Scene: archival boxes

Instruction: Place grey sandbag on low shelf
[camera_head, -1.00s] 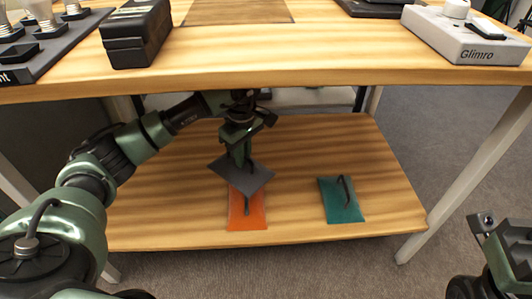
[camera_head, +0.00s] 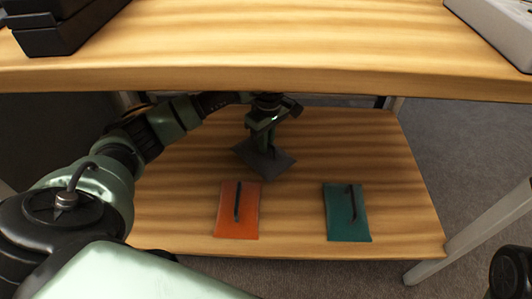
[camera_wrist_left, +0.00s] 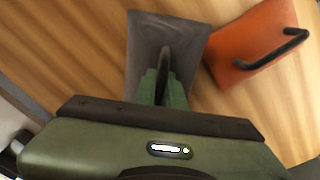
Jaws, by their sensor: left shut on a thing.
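The grey sandbag (camera_head: 272,167) is a flat dark slab under my left gripper (camera_head: 265,148), over the low shelf (camera_head: 385,160) and behind the orange sandbag. My left gripper is shut on its handle. In the left wrist view the grey sandbag (camera_wrist_left: 190,40) hangs below the fingers (camera_wrist_left: 163,85), which close around its upright strap. I cannot tell whether it touches the shelf. My right gripper is not clearly seen; only a dark part of my right arm shows at the lower right edge.
An orange sandbag (camera_head: 238,210) and a teal sandbag (camera_head: 346,212) lie on the low shelf's front part; the orange one is close to the grey one in the left wrist view (camera_wrist_left: 258,40). The tabletop (camera_head: 250,45) overhangs the shelf. The shelf's right side is clear.

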